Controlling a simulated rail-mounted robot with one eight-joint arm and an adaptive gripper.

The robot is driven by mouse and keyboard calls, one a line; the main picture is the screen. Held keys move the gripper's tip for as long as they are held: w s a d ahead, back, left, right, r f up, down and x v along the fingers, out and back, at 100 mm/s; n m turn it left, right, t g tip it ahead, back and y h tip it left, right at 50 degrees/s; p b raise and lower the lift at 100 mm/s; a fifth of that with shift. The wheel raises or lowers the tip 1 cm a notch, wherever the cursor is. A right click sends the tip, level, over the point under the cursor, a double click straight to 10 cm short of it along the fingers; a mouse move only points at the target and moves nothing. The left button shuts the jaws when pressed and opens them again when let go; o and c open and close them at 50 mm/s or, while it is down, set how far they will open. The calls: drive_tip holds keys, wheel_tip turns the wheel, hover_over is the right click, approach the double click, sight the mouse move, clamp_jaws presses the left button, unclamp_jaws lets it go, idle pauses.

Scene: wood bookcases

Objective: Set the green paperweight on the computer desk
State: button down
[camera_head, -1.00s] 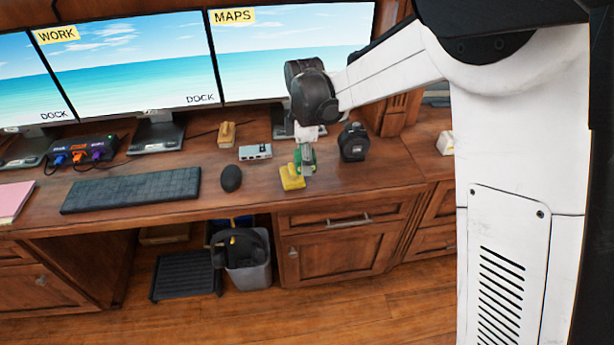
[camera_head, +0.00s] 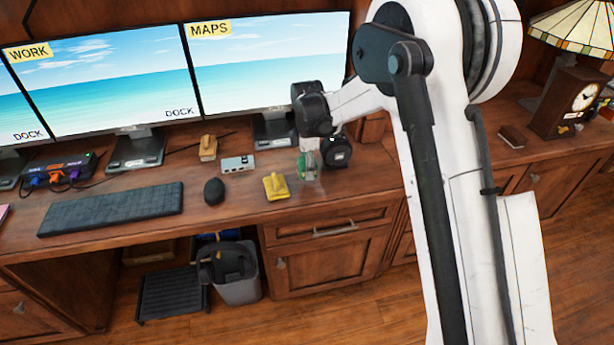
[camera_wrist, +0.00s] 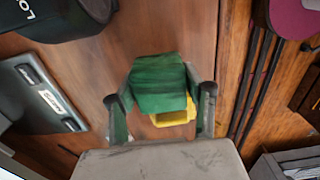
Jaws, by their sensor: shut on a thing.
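My gripper (camera_head: 308,168) is shut on the green paperweight (camera_wrist: 160,84). In the wrist view the green block sits between both fingers. In the head view the paperweight (camera_head: 302,167) is partly hidden by the fingers, over the right part of the wooden computer desk (camera_head: 235,205). Whether it touches the desktop or hangs just above it, I cannot tell. A yellow object (camera_head: 275,186) stands on the desk, left of and nearer than my gripper. In the wrist view this yellow object (camera_wrist: 172,117) shows partly behind the paperweight.
A round black device (camera_head: 337,152) stands close right of my gripper. A grey hub (camera_head: 237,164), a mouse (camera_head: 214,191), a wooden-and-yellow piece (camera_head: 208,148) and a keyboard (camera_head: 112,209) lie to the left. Monitors (camera_head: 270,62) line the back. Bare desktop shows at the front right (camera_head: 360,180).

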sight(307, 183)
drive_tip(key=shift+f, duration=1.85)
drive_tip(key=shift+f, duration=0.15)
drive_tip(key=c, duration=0.9)
unclamp_jaws()
drive_tip(key=shift+c, duration=0.2)
wheel_tip(307, 183, up, 12)
drive_tip(key=shift+r+p, duration=0.25)
drive_tip(key=shift+p, duration=0.05)
